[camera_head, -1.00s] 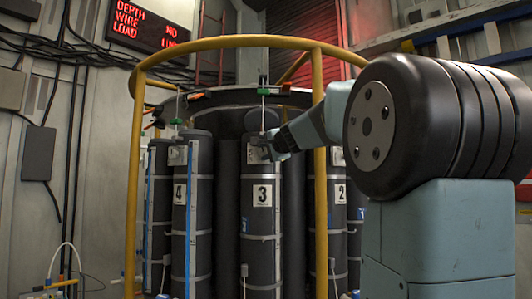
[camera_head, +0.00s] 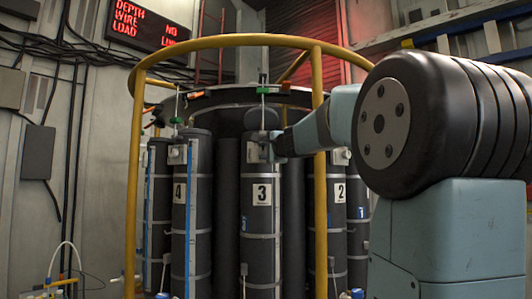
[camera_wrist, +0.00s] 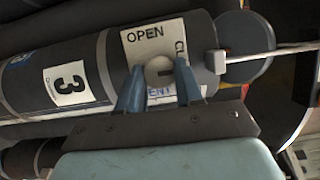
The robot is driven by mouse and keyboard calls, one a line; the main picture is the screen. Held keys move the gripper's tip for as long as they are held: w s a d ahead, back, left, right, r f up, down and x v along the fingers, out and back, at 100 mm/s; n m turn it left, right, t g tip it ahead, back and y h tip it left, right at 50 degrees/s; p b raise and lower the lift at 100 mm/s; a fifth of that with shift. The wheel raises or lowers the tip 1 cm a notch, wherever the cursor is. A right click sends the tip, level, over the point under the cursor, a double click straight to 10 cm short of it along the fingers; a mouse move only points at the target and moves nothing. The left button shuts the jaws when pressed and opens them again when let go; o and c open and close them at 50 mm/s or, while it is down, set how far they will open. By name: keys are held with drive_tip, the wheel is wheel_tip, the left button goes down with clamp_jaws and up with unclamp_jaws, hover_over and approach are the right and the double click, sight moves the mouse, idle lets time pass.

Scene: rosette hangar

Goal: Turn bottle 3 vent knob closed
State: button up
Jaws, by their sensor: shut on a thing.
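Bottle 3 (camera_head: 260,215) is a dark grey upright cylinder with a white "3" label, in the middle of the rosette in the head view. In the wrist view bottle 3 (camera_wrist: 25,92) lies sideways across the picture. Its round grey vent knob (camera_wrist: 159,71) sits on a white plate (camera_wrist: 135,40) reading "OPEN", a partly hidden "CL…" and "…ENT". A dark slot on the knob points right in the wrist view. My gripper (camera_wrist: 159,82) is shut on the knob, one blue finger on each side. In the head view my gripper (camera_head: 275,145) reaches bottle 3's top from the right.
A yellow guard rail (camera_head: 225,41) rings the rosette, with uprights at left and right; my arm passes by the right upright (camera_head: 320,225). Bottle 4 (camera_head: 180,230) and bottle 2 (camera_head: 340,215) stand on either side. A rod with a green clip (camera_head: 263,90) rises above bottle 3.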

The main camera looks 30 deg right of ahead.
drive_tip(key=shift+w+d+f, duration=0.1)
drive_tip(key=shift+f, duration=0.2)
drive_tip(key=o, duration=0.9)
drive_tip(key=shift+c, duration=0.2)
drive_tip(key=shift+o, duration=0.9)
drive_tip(key=shift+r, duration=0.15)
drive_tip(key=shift+s, duration=0.2)
drive_tip(key=s, duration=1.3)
drive_tip(key=shift+s, duration=0.25)
